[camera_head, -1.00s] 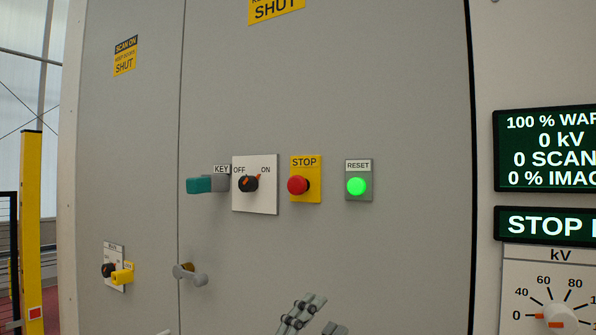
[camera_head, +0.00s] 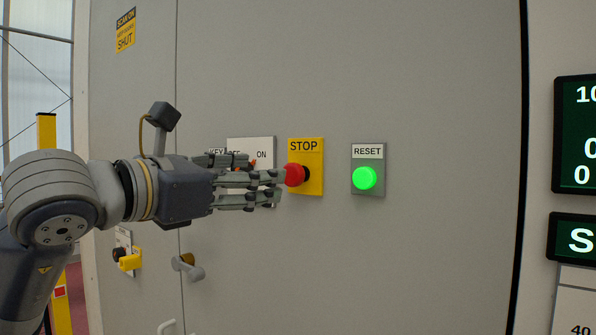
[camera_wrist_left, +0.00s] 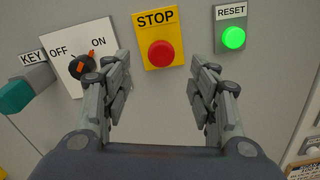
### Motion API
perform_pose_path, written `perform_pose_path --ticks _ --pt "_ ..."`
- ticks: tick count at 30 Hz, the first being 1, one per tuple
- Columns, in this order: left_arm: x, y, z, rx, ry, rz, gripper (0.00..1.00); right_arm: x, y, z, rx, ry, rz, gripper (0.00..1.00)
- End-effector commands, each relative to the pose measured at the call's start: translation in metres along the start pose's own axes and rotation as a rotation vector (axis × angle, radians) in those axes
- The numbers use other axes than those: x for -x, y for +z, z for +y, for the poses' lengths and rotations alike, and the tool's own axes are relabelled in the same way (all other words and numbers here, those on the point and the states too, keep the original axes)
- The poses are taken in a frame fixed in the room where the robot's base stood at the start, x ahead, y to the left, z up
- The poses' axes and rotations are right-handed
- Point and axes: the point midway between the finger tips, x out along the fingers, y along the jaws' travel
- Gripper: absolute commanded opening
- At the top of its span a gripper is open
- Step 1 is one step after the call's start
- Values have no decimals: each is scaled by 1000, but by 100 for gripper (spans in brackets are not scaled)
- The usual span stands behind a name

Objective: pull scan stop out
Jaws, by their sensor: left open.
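The red STOP button (camera_head: 294,175) sits on a yellow plate (camera_head: 313,182) on the grey cabinet door. In the left wrist view the red button (camera_wrist_left: 161,54) is ahead of the gripper, a little above the line between the fingertips. My left gripper (camera_head: 279,186) is open and comes in from the left, its fingers pointing at the button. In the left wrist view its fingers (camera_wrist_left: 158,72) stand apart with nothing between them. In the head view the fingers overlap the button's left edge; I cannot tell whether they touch it. My right gripper is not in view.
The green lit RESET button (camera_head: 364,178) is to the right. The OFF/ON switch (camera_wrist_left: 83,64) and teal key handle (camera_wrist_left: 16,96) are to the left. A door handle (camera_head: 187,266) sticks out below. Dark displays (camera_head: 577,135) are at far right.

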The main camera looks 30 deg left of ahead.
Motion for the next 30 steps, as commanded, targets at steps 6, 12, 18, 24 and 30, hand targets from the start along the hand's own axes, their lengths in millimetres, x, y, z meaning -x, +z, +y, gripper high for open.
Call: perform_pose_path --ticks 6,12,18,24,30 --pt "-40 2 -1 3 -7 6 54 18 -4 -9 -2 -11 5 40" --pt "-76 2 -2 2 -8 5 54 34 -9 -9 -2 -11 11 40" --pt "-97 1 -2 2 -7 3 54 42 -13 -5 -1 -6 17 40" --pt "-101 -1 -2 1 -6 1 54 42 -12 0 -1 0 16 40" --pt "-101 -1 -2 1 -7 1 42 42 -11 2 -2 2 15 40"
